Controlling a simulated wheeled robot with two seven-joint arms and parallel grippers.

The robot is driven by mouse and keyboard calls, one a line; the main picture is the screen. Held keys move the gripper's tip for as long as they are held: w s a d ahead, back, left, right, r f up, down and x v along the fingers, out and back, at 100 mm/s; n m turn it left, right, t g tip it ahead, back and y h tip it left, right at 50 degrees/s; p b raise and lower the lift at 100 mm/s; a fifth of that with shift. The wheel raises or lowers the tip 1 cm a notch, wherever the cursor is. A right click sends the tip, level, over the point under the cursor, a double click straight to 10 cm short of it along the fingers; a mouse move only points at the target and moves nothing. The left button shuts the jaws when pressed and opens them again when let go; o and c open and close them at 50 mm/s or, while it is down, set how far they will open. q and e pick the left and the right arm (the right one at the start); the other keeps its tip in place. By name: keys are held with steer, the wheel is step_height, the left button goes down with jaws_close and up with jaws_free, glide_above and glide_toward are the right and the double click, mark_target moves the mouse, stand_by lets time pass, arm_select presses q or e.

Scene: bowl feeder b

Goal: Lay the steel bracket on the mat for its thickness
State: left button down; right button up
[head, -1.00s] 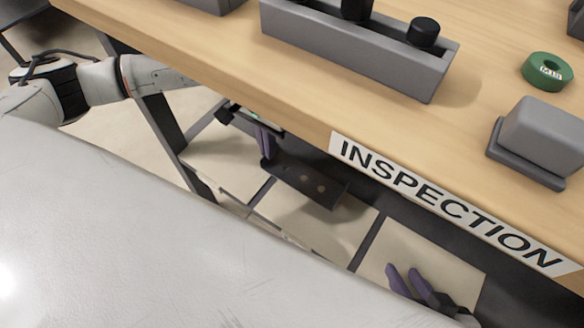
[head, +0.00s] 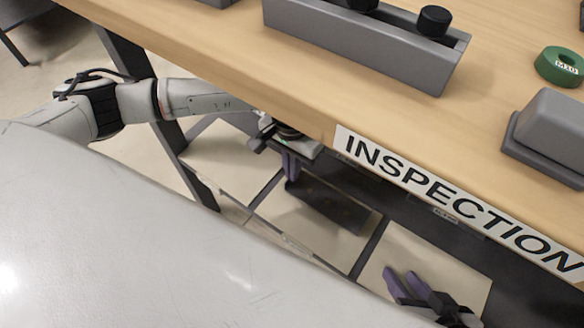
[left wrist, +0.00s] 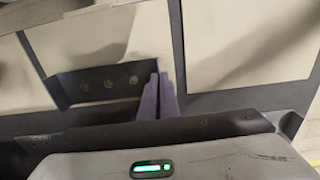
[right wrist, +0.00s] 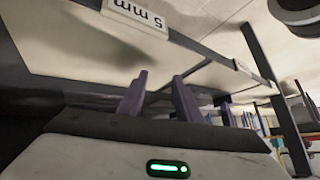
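The steel bracket (head: 328,206) is a dark plate, held above cream panels on the level below the table top; the left wrist view shows it with several round holes (left wrist: 65,90). My left gripper (head: 291,168) is shut on one end of it, fingers pressed together at its right edge in the left wrist view (left wrist: 158,97). The cream panels look like mats (head: 425,260), split by dark strips. A "5 mm" label (right wrist: 139,15) shows in the right wrist view. My right gripper (head: 404,284) is empty, its fingers apart (right wrist: 158,95), over the right panel.
The wooden table top (head: 240,60) overhangs the panels, with an INSPECTION sign (head: 450,205) along its edge. On it are a grey holder with black knobs (head: 370,45), a green ring (head: 560,67) and a grey block (head: 550,130). A dark table leg (head: 165,120) stands near my left arm.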

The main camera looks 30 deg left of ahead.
arm_select(q)
steer(key=shift+f, duration=0.2)
arm_select(e)
steer(key=shift+a+f, duration=0.1)
steer(key=shift+f, duration=0.1)
arm_select(q)
steer(key=c, duration=2)
jaws_free()
arm_select(e)
steer(key=shift+r, duration=0.1)
arm_select(q)
steer(key=shift+r, duration=0.1)
